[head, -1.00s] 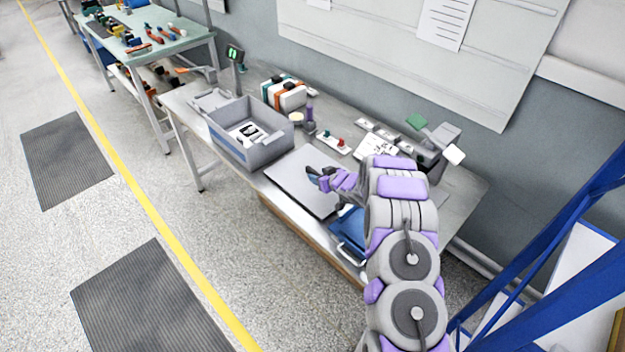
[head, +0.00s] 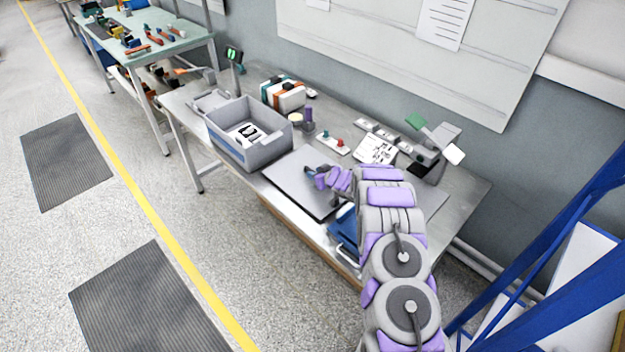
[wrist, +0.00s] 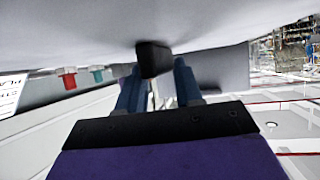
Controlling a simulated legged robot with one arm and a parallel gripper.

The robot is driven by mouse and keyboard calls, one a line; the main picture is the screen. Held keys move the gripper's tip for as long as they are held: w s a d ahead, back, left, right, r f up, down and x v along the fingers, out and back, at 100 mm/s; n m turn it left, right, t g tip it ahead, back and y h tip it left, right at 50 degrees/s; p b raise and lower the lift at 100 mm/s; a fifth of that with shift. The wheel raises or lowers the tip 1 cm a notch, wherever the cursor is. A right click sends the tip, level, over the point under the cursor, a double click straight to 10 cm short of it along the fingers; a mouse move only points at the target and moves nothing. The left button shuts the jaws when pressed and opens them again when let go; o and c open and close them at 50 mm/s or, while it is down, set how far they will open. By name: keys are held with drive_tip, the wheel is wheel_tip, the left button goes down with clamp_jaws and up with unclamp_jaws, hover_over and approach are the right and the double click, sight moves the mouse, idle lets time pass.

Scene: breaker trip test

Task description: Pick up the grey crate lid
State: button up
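The grey crate lid (head: 288,185) lies flat on the workbench, a thin square panel beside the grey crate. My gripper (head: 309,171) is low over the lid's right part in the head view. In the wrist view the picture looks upside down, with a pale grey surface across the top. A black block (wrist: 153,58), which looks like the lid's handle, sticks out from that surface. The blue fingers of my gripper (wrist: 158,84) stand apart, with the block at or between their tips. I cannot tell whether they touch it.
The grey crate (head: 266,157) holds white and black items, left of the lid. A blue case (head: 345,232) is at the bench's front edge beside my arm.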

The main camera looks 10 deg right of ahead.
drive_tip(key=shift+d, duration=0.3)
drive_tip(key=c, duration=0.5)
drive_tip(key=shift+c, duration=0.5)
drive_tip(key=shift+a, duration=0.25)
clamp_jaws()
drive_tip(key=shift+a, duration=0.1)
drive_tip(key=shift+r, duration=0.15)
